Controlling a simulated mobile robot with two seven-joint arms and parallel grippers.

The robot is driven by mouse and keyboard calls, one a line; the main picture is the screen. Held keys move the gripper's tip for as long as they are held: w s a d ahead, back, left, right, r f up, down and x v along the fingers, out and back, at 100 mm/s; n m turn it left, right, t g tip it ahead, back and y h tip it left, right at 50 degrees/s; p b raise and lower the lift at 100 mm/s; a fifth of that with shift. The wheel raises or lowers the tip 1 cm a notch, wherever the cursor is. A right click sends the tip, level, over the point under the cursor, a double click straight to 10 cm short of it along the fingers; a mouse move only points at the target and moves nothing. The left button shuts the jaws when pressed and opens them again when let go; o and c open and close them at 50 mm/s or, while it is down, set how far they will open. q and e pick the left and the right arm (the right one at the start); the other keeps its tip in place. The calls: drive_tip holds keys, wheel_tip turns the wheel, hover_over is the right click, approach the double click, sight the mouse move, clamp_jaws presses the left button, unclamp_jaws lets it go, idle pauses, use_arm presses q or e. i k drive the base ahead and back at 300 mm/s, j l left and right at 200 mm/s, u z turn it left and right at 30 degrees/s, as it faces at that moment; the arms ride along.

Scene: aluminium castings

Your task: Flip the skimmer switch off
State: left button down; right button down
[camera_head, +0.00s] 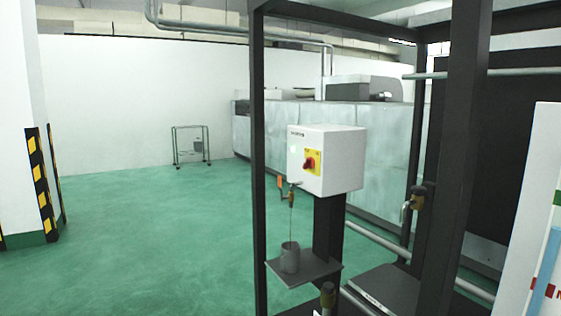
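A white switch box (335,160) is mounted on a dark post inside a black frame, right of the picture's middle. Its front carries a red rotary knob on a yellow plate (312,161). A small dark label sits above it, too small to read surely. The knob seems slightly tilted, but I cannot tell its on or off position. Neither of my grippers is in view, and nothing touches the knob.
The black frame's posts (259,160) and (465,150) stand around the box. Below it a small shelf (325,268) holds a grey cup (290,257). Brass valves (417,198) sit nearby. A white panel (530,220) stands at right. Green floor (150,245) is clear at left.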

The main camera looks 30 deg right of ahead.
sight(310, 163)
drive_tip(key=i+z, duration=0.15)
drive_tip(key=i, duration=0.4)
drive_tip(key=i+j+z, duration=0.15)
drive_tip(key=i, duration=0.4)
drive_tip(key=i+j+z, duration=0.1)
drive_tip(key=i+z, duration=0.35)
drive_tip(key=i+j+z, duration=0.2)
drive_tip(key=z, duration=0.2)
drive_tip(key=i+j+z, duration=0.15)
drive_tip(key=z, duration=0.3)
drive_tip(key=i+j+z, duration=0.25)
drive_tip(key=z, duration=0.25)
drive_tip(key=i+j+z, duration=0.3)
drive_tip(key=j+z, duration=0.3)
